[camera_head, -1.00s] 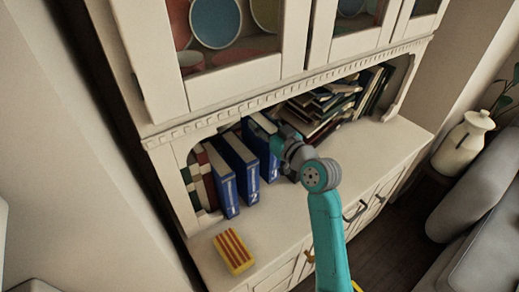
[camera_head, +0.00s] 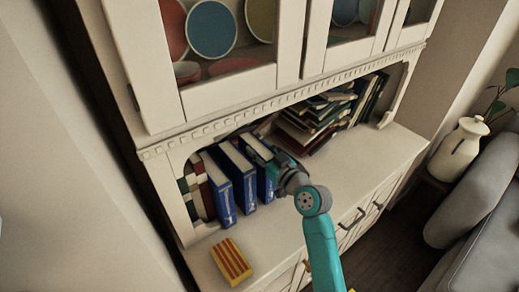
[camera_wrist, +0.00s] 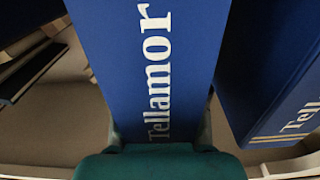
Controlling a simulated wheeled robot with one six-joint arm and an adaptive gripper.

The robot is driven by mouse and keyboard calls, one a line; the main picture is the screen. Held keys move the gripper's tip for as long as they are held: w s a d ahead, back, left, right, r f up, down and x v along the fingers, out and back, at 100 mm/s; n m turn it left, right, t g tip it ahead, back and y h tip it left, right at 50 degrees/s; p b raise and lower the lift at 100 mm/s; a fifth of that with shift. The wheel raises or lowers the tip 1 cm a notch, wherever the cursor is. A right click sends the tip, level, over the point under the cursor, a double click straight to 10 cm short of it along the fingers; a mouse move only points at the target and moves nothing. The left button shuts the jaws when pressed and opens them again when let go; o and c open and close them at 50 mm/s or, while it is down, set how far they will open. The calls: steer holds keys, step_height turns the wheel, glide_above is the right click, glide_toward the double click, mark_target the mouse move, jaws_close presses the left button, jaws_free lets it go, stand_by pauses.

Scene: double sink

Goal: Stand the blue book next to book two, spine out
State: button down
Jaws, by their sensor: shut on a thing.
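Two blue books stand upright on the cabinet shelf in the head view: book one (camera_head: 226,203) and book two (camera_head: 249,188), white-lettered spines facing out. A third blue book (camera_head: 264,184) stands upright just right of book two, its spine toward the room. My gripper (camera_head: 280,172) is shut on this book near its spine. In the wrist view the held blue book (camera_wrist: 150,50) shows "Tellamor" on its spine, between the fingers (camera_wrist: 160,130). Another blue book (camera_wrist: 270,75) stands to its right there, with a narrow gap at the front. The fingertips are mostly hidden.
Red, white and green books (camera_head: 196,190) stand at the shelf's left end. A messy pile of books (camera_head: 310,120) lies to the right. A yellow and red striped block (camera_head: 231,262) lies on the counter. The counter (camera_head: 350,165) right of the arm is clear.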

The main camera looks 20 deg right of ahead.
steer(key=c, duration=0.6)
jaws_free()
steer(key=shift+r, duration=0.15)
steer(key=v, duration=1.2)
